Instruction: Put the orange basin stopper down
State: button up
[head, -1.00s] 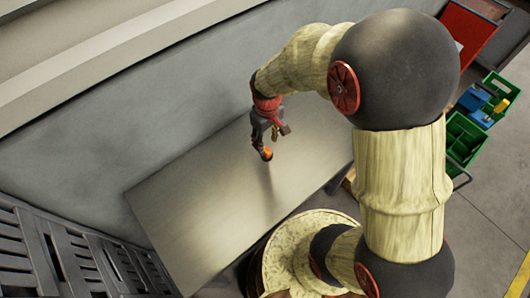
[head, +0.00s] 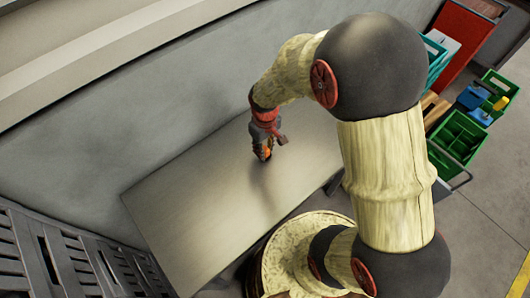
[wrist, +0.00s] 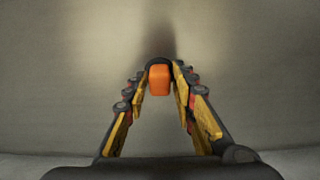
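The orange basin stopper (wrist: 159,80) sits between the fingertips of my gripper (wrist: 160,88) in the wrist view, with a dark rounded part behind its orange block. Both yellow-padded fingers close in on its sides. In the head view the stopper (head: 266,153) shows as a small orange spot at the lower end of my gripper (head: 265,146), over the grey table top (head: 205,215). The stopper is at or very close to the surface; I cannot tell whether it touches.
The table top around the gripper is bare. A wall (head: 120,130) runs along its back edge. A dark slatted rack (head: 60,255) stands at the lower left. Green crates (head: 458,137), a teal bin (head: 432,60) and a red panel (head: 462,40) stand at the right.

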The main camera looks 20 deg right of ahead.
grip_shut()
jog(key=shift+r, duration=0.15)
